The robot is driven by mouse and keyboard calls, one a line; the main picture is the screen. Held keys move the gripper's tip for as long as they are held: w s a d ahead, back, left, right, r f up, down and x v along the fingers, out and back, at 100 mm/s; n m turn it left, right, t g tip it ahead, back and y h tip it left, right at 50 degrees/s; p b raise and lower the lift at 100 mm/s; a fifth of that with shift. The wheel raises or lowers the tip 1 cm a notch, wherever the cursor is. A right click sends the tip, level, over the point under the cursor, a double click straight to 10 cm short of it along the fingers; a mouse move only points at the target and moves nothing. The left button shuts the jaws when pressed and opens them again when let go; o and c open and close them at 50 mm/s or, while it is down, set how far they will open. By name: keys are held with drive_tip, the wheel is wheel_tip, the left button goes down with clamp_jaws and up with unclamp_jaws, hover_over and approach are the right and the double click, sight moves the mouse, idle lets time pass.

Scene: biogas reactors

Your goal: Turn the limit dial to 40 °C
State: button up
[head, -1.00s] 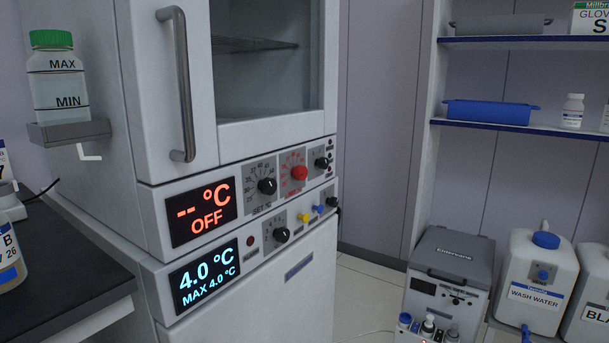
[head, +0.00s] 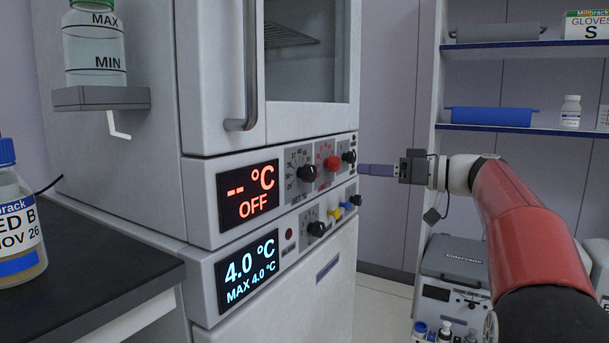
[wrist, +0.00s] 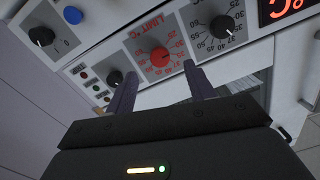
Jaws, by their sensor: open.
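The limit dial is a red knob (head: 332,163) on the upper control panel of the white cabinet. In the wrist view the red knob (wrist: 159,57) sits on a grey plate with red numbers, and the panel appears upside down. Its exact pointer reading is too small to tell. My gripper (wrist: 160,70) is open, with its two purple-grey fingers either side of the knob in that picture; whether they reach around it I cannot tell. In the head view my gripper (head: 363,170) comes from the right, its fingertips close to the panel's right end.
A black set dial (head: 307,173) sits left of the red knob and another black knob (head: 349,156) right of it. The upper display (head: 249,196) reads "-- °C OFF"; the lower display (head: 248,270) reads 4.0 °C. The door handle (head: 246,70) hangs above the panel.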

sight(338, 163)
drive_tip(key=shift+n+y, duration=0.3)
drive_tip(key=x, duration=0.7)
drive_tip(key=shift+w+a+r, duration=0.15)
drive_tip(key=shift+w+r, duration=0.2)
drive_tip(key=shift+w, duration=0.15)
drive_tip(key=c, duration=1)
